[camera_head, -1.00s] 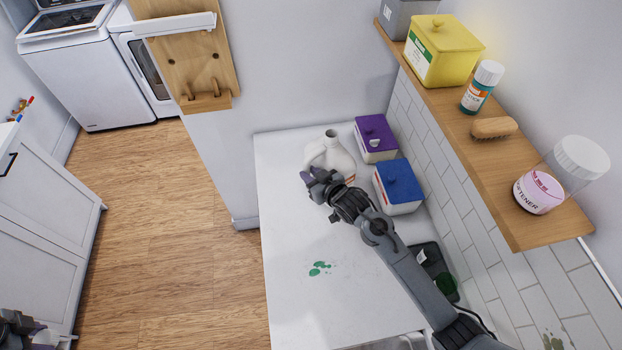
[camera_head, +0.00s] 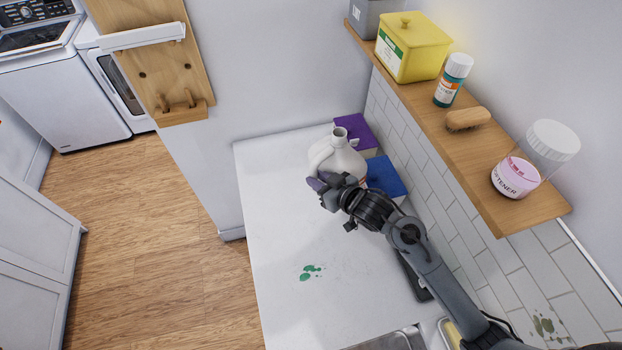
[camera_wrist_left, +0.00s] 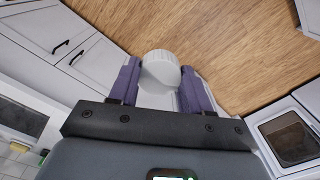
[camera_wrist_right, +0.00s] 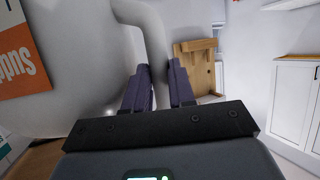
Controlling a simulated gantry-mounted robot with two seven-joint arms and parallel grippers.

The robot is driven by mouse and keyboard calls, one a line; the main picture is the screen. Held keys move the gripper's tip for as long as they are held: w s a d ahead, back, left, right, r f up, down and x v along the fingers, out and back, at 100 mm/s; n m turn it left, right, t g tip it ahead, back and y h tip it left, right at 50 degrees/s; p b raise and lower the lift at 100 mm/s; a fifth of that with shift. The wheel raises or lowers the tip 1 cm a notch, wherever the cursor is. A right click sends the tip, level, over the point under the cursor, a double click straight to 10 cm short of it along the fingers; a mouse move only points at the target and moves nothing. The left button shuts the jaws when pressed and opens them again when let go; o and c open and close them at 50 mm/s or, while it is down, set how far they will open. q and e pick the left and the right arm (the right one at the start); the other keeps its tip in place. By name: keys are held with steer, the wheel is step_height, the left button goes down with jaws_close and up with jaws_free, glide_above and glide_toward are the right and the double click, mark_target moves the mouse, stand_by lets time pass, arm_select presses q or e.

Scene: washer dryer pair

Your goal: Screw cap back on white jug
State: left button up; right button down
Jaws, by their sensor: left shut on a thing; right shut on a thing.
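The white jug (camera_head: 338,155) has an open round neck at its top, with no cap on it. My right gripper (camera_head: 323,187) is at the near side of the jug. In the right wrist view its fingers (camera_wrist_right: 160,75) are shut on the jug's handle (camera_wrist_right: 150,28), and an orange label shows on the jug. The jug looks upright and raised over the counter. A white ribbed cap (camera_wrist_left: 160,68) sits between the purple fingers of my left gripper (camera_wrist_left: 159,82), which is shut on it. The left gripper is over the wood floor, outside the head view.
The white counter (camera_head: 280,225) bears a green spill (camera_head: 308,272). A purple box (camera_head: 355,130) and a blue box (camera_head: 386,177) stand behind the jug. A wooden shelf (camera_head: 440,135) with several containers is along the right wall. The counter's left part is clear.

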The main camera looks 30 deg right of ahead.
steer(key=shift+s+d+r, duration=0.35)
steer(key=shift+s+r, duration=0.15)
steer(key=shift+s, duration=0.15)
steer(key=shift+s+d+r, duration=0.35)
steer(key=shift+s+r, duration=0.1)
steer(key=shift+s, duration=0.15)
steer(key=shift+s+r, duration=0.1)
arm_select(q)
steer(key=shift+w, duration=0.1)
